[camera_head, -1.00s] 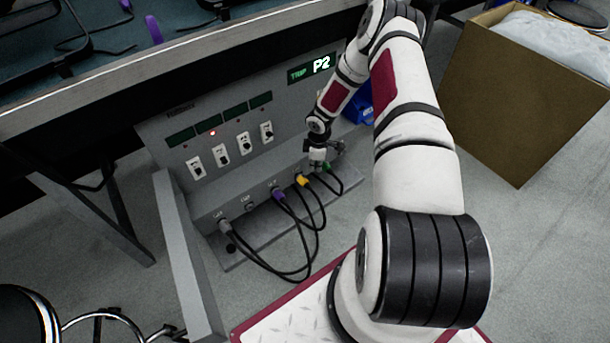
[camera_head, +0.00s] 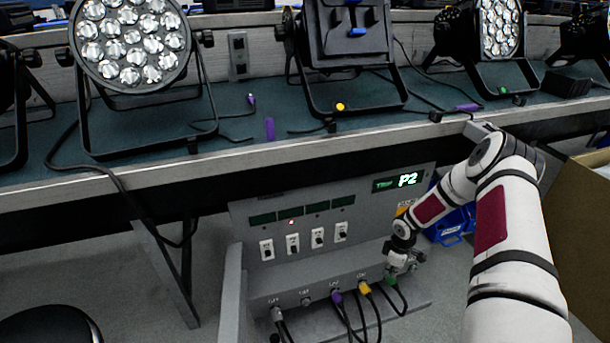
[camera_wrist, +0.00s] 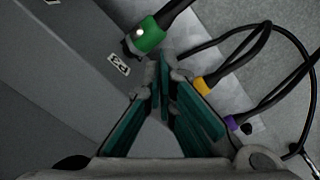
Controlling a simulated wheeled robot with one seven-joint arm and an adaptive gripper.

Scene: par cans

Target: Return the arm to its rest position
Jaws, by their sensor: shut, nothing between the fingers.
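My gripper (camera_head: 404,266) is at the lower right of the grey panel box (camera_head: 290,235), just in front of its row of plugs. In the wrist view its teal-padded fingers (camera_wrist: 164,75) meet at the tips, shut and empty. A green plug (camera_wrist: 148,36) lies just beyond the fingertips in the wrist view, apart from them as far as I can tell. My arm reaches in from the right of the head view, stretched out toward the box.
Yellow (camera_head: 364,287) and purple (camera_head: 337,298) plugs with black cables sit left of my gripper. A bench edge (camera_head: 200,165) with par cans (camera_head: 132,45) runs above the box. A blue crate (camera_head: 452,222) and a cardboard box (camera_head: 580,215) stand at right.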

